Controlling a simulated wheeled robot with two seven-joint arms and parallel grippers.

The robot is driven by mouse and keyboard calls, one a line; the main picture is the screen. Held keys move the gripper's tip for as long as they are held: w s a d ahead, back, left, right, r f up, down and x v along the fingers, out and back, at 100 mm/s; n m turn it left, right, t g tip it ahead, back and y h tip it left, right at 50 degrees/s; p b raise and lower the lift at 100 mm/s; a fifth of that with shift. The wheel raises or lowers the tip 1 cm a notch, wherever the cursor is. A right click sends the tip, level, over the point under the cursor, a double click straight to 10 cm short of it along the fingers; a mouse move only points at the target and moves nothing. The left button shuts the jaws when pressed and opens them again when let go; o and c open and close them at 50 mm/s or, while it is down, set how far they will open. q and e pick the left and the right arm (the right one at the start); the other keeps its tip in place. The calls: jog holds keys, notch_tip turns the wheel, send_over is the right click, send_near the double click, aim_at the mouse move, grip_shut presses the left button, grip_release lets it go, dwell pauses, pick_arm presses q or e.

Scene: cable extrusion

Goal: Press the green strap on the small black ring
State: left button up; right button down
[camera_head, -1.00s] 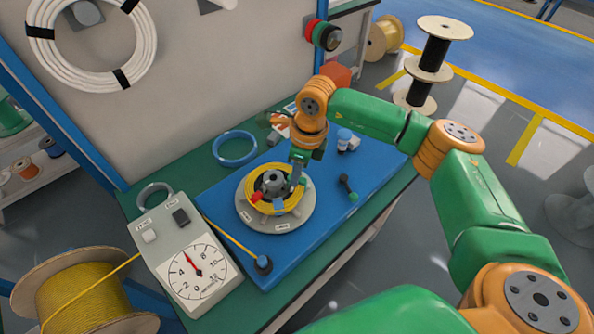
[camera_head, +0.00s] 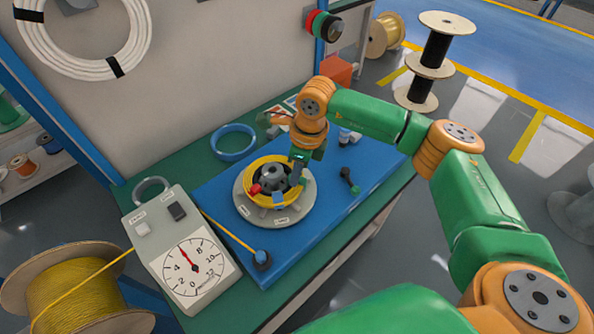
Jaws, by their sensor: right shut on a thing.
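A round grey plate (camera_head: 285,217) on the blue mat carries a coil of yellow cable (camera_head: 250,176) around a dark grey hub (camera_head: 271,178). A red strap piece (camera_head: 254,190) and a blue strap piece (camera_head: 278,198) sit at the coil's front. My right gripper (camera_head: 299,172) points down at the coil's right edge, shut on a small green piece (camera_head: 304,182) that looks like the green strap. The fingertips are small and partly hidden. I cannot make out a separate small black ring. My left gripper is out of view.
A dial gauge box (camera_head: 185,255) stands left of the blue mat (camera_head: 225,205). A blue ring (camera_head: 234,143) lies behind the plate. A black tool (camera_head: 349,181) with a green end lies to the right. A yellow cable spool (camera_head: 75,295) is at lower left.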

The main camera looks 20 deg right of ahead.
jog(key=shift+f+b, duration=0.55)
jog(key=shift+b, duration=0.15)
dwell(0.7)
dwell(0.4)
jog(key=c, duration=0.7)
grip_release()
notch_tip(320, 180, up, 8)
jog(key=p, duration=0.5)
jog(key=shift+p, duration=0.35)
